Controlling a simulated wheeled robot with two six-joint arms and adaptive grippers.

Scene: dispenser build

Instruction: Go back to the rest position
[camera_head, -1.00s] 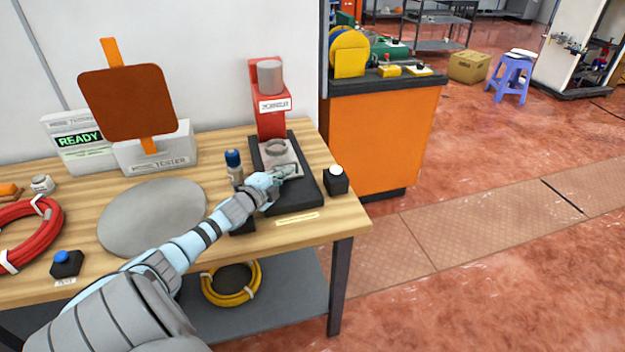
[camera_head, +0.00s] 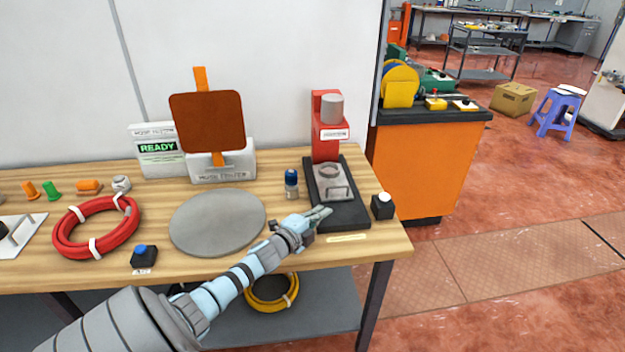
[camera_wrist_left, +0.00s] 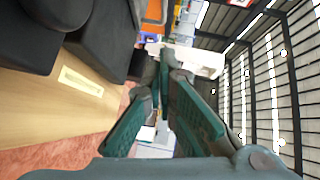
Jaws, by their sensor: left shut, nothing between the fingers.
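My left gripper (camera_head: 322,214) is shut and empty at the front edge of the red press (camera_head: 326,143) on the wooden table, in the head view. Its fingers (camera_wrist_left: 165,112) also show in the left wrist view. The press has a black base (camera_head: 347,214) and a grey holder with a handle (camera_head: 333,184). I cannot tell whether the fingertips touch the base or hang just above it. My right gripper is in neither view.
A blue-capped bottle (camera_head: 291,184) stands left of the press, and a black box with a white button (camera_head: 382,206) stands right of it. A grey disc (camera_head: 217,221), a red hose coil (camera_head: 95,228) and a blue-button box (camera_head: 144,256) lie to the left. The tester (camera_head: 222,165) stands behind.

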